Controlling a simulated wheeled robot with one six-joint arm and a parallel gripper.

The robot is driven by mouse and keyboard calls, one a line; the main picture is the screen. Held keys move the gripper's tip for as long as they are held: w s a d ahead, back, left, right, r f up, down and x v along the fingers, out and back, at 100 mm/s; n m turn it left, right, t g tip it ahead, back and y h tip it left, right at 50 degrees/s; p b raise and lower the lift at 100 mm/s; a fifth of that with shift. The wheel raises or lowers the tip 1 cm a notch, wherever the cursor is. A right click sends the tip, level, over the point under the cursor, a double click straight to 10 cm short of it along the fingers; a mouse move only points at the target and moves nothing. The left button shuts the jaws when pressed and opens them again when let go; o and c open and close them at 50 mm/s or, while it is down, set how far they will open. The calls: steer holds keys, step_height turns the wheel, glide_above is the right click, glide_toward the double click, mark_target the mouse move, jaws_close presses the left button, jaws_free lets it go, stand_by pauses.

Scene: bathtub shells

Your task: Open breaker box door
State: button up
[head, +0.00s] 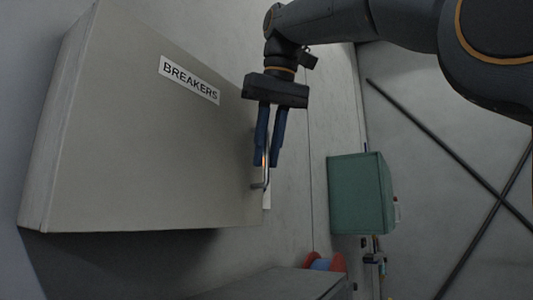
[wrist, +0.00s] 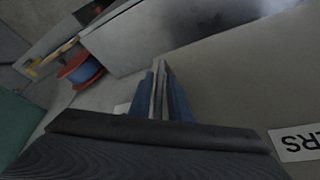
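The grey breaker box door (head: 150,130) fills the left of the head view, with a white "BREAKERS" label (head: 189,80). It looks closed, with no gap seen along its visible edges. A thin metal bar handle (head: 266,178) stands at its right edge. My gripper (head: 265,163) points down at the handle, with a blue finger on either side of the bar, and looks shut on it. In the wrist view the gripper fingers (wrist: 160,90) are close together with the pale bar between them. The label shows partly at the right there.
A green box (head: 358,195) is on the wall to the right. A red and blue spool (head: 324,262) sits low behind a grey surface (head: 275,284) below the breaker box. Dark crossed bars (head: 440,145) run along the right wall. Space in front of the door looks clear.

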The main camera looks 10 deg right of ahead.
steer(key=shift+f, duration=0.25)
steer(key=shift+w, duration=0.1)
steer(key=shift+c, duration=0.4)
jaws_close()
